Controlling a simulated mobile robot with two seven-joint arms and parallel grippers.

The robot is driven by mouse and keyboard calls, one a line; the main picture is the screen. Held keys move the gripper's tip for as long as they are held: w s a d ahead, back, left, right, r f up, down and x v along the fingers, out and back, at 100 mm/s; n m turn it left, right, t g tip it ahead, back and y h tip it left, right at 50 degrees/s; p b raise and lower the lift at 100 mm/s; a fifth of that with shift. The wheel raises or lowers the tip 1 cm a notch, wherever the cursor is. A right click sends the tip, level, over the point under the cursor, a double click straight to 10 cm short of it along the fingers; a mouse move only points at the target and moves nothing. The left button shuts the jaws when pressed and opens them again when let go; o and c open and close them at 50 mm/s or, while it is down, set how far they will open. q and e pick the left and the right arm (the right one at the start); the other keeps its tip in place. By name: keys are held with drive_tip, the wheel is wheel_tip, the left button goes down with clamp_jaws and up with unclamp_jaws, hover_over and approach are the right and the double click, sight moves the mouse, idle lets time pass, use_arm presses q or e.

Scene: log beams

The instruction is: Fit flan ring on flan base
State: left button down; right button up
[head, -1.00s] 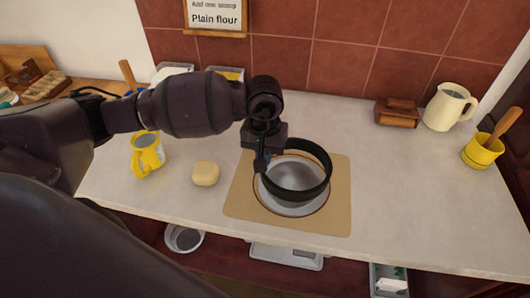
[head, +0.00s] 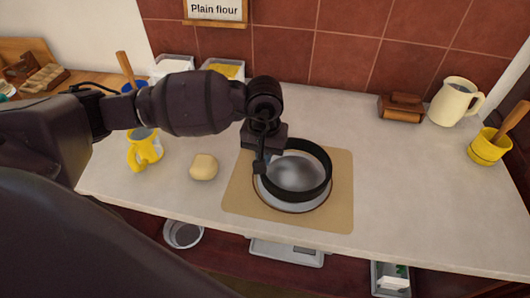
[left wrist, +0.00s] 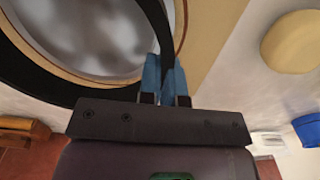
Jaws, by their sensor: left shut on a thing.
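The flan ring (head: 325,184), a black round band, is held at its left side by my left gripper (head: 261,164). The ring is level or nearly so, over the flan base (head: 287,206), a pale grey disc with a brown edge. The base lies on a tan mat (head: 338,207), and its edge shows past the ring at the front left. I cannot tell whether the ring touches the base. In the left wrist view the blue fingertips (left wrist: 166,76) are shut on the ring wall (left wrist: 160,22). My right gripper is out of view.
A pale round lump (head: 204,167) sits left of the mat, with a yellow mug (head: 147,151) beyond it. A brown wooden box (head: 401,109), a cream jug (head: 453,105) and a yellow pot (head: 487,149) stand at the right. The counter right of the mat is clear.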

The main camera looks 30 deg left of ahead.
use_arm(q)
drive_tip(key=shift+f, duration=0.35)
drive_tip(key=shift+f+b, duration=0.4)
drive_tip(key=shift+b, duration=0.1)
drive_tip(key=shift+f, duration=0.45)
drive_tip(key=c, duration=0.6)
unclamp_jaws()
drive_tip(key=shift+r, duration=0.1)
